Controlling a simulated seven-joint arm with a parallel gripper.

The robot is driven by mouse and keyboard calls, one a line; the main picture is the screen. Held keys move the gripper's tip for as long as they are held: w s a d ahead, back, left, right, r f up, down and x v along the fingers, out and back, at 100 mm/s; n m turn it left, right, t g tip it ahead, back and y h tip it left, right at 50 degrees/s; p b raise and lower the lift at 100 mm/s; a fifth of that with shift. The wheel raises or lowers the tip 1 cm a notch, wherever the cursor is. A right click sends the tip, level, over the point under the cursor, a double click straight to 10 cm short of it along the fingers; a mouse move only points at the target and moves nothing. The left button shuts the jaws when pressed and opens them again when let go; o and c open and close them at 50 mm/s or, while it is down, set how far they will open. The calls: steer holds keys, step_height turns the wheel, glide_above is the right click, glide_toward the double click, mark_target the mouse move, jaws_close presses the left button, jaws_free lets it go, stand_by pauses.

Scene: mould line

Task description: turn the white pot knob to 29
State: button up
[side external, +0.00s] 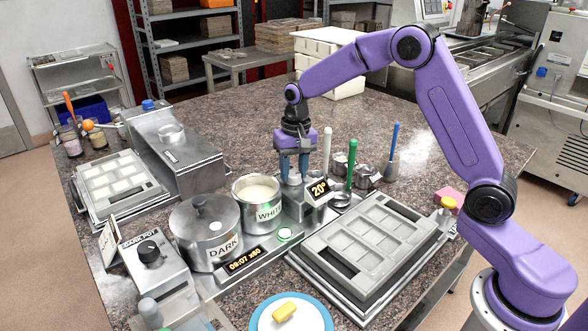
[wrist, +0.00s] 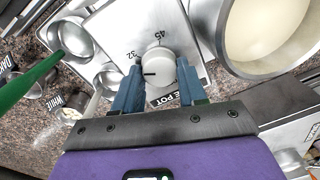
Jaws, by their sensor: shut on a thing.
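The white pot knob (wrist: 160,66) is a pale round dial on a metal plate in the wrist view. My gripper (wrist: 159,76) has its blue fingers shut on it, one at each side. A dark pointer line on the knob points left, below the printed 32; 45 is printed above the knob. The pot holds a cream-coloured liquid and also shows in the wrist view (wrist: 228,45).
The lidded dark pot (side external: 205,235) and a box with a black knob (side external: 149,252) stand to the left. A mould tray (side external: 368,245) lies at the right. Ladles and upright handles, one green (side external: 350,165), stand close to my gripper's right.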

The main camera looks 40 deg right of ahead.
mark_target(294, 171)
steer(key=n, duration=0.5)
steer(key=shift+n, duration=0.3)
steer(key=shift+w+a+r+n, duration=0.1)
steer(key=shift+a+n, duration=0.05)
steer(key=shift+n, duration=1.85)
steer(key=o, duration=1.1)
steer(key=shift+c, duration=0.2)
step_height(294, 171, up, 17)
steer(key=shift+w+d+r, duration=0.15)
steer(key=shift+d+r, duration=0.05)
steer(key=shift+d, duration=0.2)
